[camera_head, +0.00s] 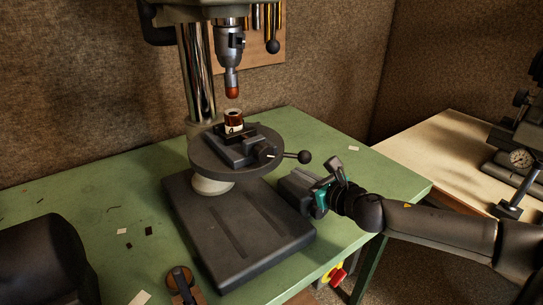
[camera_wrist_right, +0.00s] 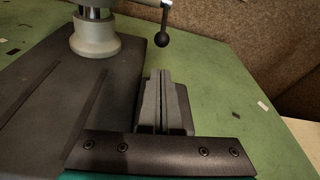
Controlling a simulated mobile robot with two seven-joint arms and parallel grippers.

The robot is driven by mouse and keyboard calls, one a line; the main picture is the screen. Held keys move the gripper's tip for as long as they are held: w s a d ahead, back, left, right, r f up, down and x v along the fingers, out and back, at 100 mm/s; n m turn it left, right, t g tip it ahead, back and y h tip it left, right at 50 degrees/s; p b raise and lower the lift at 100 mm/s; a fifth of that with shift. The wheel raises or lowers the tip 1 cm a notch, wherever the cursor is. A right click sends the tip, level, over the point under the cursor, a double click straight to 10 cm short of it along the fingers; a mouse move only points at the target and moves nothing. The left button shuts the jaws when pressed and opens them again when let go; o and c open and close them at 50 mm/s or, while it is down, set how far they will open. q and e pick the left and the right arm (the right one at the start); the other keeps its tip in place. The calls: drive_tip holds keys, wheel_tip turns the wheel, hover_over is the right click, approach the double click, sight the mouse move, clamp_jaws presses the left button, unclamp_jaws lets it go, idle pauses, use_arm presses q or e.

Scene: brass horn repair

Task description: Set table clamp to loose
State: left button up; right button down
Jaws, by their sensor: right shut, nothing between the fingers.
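A black ball-ended lever (camera_head: 290,155) sticks out to the right at the round drill-press table (camera_head: 202,163). It looks like the table clamp handle, but I cannot tell whether it belongs to the table or the vise (camera_head: 247,150), nor whether it is tight or loose. In the right wrist view a black ball on a rod (camera_wrist_right: 163,38) hangs beyond the fingertips. My right gripper (camera_head: 285,184) is below and near the lever, apart from it, beside the press base. Its fingers also show in the wrist view (camera_wrist_right: 161,74), shut and empty. My left gripper is out of view.
The drill chuck (camera_head: 229,45) with a red-tipped tool is above a small brown-and-white part (camera_head: 233,120) on the vise. The heavy press base (camera_head: 240,240) stands on the green bench (camera_head: 110,205). A pale bench (camera_head: 440,145) with a dial gauge is at right.

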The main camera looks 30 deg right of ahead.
sight(285, 177)
drive_tip(key=shift+s, duration=0.25)
drive_tip(key=shift+x, duration=1.7)
drive_tip(key=x, duration=0.4)
drive_tip(key=shift+w+r, duration=0.1)
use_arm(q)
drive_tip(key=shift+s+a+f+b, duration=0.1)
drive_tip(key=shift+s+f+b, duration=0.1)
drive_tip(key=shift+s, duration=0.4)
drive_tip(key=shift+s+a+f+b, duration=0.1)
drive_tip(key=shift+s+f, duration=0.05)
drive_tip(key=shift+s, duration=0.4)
use_arm(e)
drive_tip(key=shift+x, duration=1.25)
use_arm(q)
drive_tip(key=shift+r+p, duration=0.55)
drive_tip(key=shift+p, duration=0.05)
use_arm(e)
drive_tip(key=shift+s+r, duration=0.2)
drive_tip(key=shift+r, duration=0.15)
